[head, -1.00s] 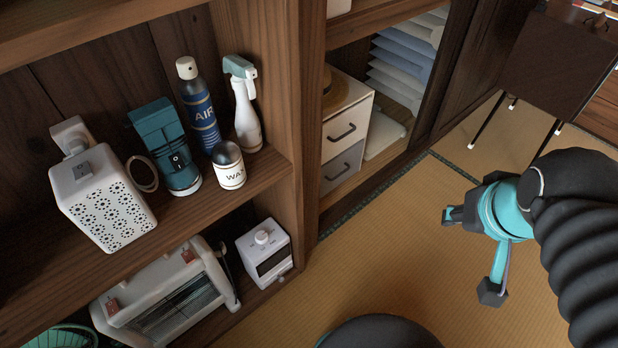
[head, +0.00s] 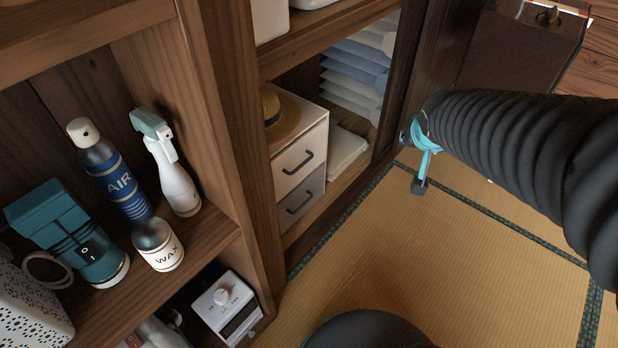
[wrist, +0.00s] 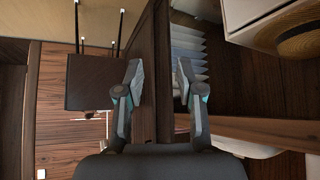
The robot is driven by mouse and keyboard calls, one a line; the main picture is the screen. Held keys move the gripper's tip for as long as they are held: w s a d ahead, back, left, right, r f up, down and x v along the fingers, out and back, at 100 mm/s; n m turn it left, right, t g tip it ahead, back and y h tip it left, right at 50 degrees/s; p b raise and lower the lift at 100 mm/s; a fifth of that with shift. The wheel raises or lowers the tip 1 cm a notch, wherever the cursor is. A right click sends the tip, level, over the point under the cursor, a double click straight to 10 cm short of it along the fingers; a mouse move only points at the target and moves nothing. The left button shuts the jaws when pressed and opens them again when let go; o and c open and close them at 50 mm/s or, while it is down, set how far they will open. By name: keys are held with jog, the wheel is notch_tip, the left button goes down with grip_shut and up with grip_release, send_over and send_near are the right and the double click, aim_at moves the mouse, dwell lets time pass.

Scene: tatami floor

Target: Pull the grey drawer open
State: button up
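The grey drawer (head: 302,197) is the lower front of a small two-drawer chest in the closet, under a white drawer (head: 300,160). Both have dark handles, and the grey one's handle (head: 299,203) shows in the head view. Both drawers look shut. My gripper (head: 411,162) is to the right of the chest, in front of the closet opening and apart from the drawer. In the wrist view my gripper (wrist: 158,80) is open with nothing between its fingers. There the chest's white side (wrist: 255,15) shows at the upper right; the grey drawer cannot be made out.
A straw hat (head: 279,112) lies on the chest. Folded cloths (head: 355,65) are stacked behind it. A dark wooden post (head: 415,80) stands right of the opening. Shelves at left hold a spray bottle (head: 174,175) and an air can (head: 115,180). The tatami floor (head: 430,255) is clear.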

jog(key=w+a+f+m+t+y+b, duration=0.1)
jog(key=w+a+f+t+y+b, duration=0.2)
jog(key=w+f, duration=1.7)
jog(key=s+a+f+m+y+b, duration=0.1)
jog(key=s+a+f+y, duration=0.25)
jog(key=f, duration=0.55)
jog(key=s+a+f+m+g+y+b, duration=0.1)
jog(key=s+a+f+m+y+b, duration=0.2)
jog(key=f, duration=0.6)
jog(key=s+a+f+y, duration=0.2)
jog(key=a+f+y, duration=0.15)
jog(key=f, duration=0.45)
jog(key=b+x, duration=0.1)
jog(key=x, duration=1.2)
jog(key=shift+a+y, duration=0.3)
jog(key=shift+y, duration=0.1)
grip_shut()
